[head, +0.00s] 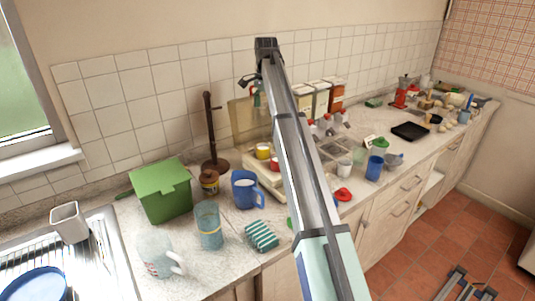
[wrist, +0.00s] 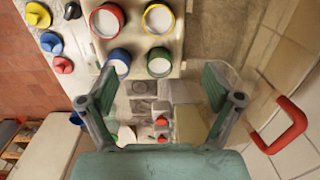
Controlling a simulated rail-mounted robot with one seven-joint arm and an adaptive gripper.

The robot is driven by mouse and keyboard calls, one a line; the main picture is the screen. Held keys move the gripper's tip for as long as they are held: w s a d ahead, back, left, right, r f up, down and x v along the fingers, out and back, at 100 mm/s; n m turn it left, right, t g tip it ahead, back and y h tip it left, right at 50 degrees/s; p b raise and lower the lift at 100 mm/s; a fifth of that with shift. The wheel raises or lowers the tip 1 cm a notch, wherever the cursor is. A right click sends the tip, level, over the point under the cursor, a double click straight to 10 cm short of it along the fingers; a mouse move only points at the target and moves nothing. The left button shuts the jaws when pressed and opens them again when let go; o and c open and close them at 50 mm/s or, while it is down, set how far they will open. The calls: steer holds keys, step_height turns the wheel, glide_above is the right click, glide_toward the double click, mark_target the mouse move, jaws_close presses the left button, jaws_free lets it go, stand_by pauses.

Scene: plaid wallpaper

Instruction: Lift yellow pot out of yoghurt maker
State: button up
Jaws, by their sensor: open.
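The yoghurt maker (head: 262,173) is a cream box on the counter with its lid (head: 241,113) raised at the back. In the wrist view its cream top (wrist: 134,38) holds a red, a yellow, a blue and a green pot, all with white contents. The yellow pot (wrist: 158,18) is at the upper right of the group; it also shows in the head view (head: 263,151). My gripper (wrist: 159,72) is open and empty, its fingers spread wide apart below the yellow pot in the wrist picture. In the head view my arm hides part of the yoghurt maker.
Loose lids, including a yellow lid (wrist: 63,65) and a blue lid (wrist: 51,42), lie beside the yoghurt maker. A blue mug (head: 244,190), a brown jar (head: 209,183) and a dark stand (head: 210,130) are to its left. Canisters (head: 321,97) stand behind my arm.

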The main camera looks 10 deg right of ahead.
steer(key=a, duration=0.1)
steer(key=p, duration=0.4)
glide_above(263, 146)
steer(key=s, duration=0.2)
step_height(263, 146, down, 12)
steer(key=shift+s+a+f+p, duration=0.15)
steer(key=shift+f+p, duration=0.4)
steer(key=shift+f, duration=0.7)
steer(key=shift+s+a+f+p, duration=0.1)
steer(key=shift+f+p, duration=0.45)
steer(key=shift+f, duration=0.65)
steer(key=c, duration=1.5)
